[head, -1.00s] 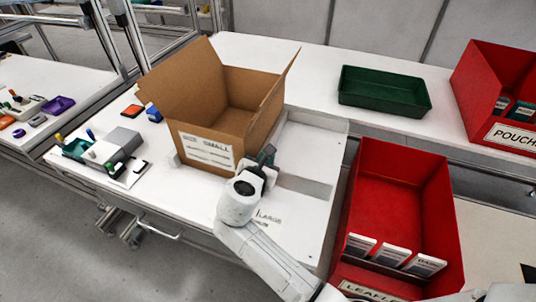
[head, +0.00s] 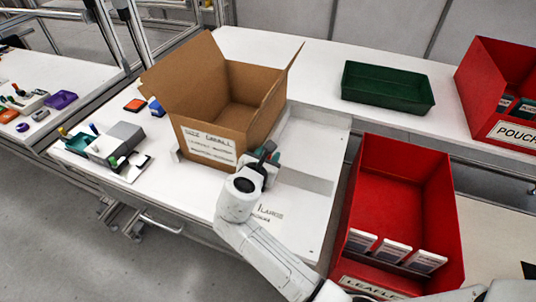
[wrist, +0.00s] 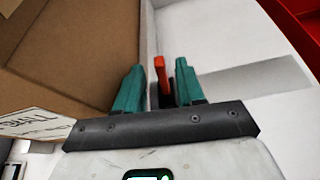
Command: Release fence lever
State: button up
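The fence lever (wrist: 160,70) shows in the wrist view as a short red-orange bar with a dark part at its base. It stands between the two teal fingers of my gripper (wrist: 157,85), closer to the right finger. The fingers are apart, and I see a gap on the lever's left; whether the right finger touches it I cannot tell. In the head view my gripper (head: 268,155) is at the front right corner of the open cardboard box (head: 207,143), over the white fixture (head: 300,215). The lever is not clear in the head view.
The box's flaps stand up and outward. A red leaflet bin (head: 405,200) is right of my arm, a green tray (head: 387,88) at the back, and a red pouch bin (head: 490,85) at far right. A small grey device (head: 122,137) stands left of the box.

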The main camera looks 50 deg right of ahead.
jog(key=v, duration=1)
dwell(0.3)
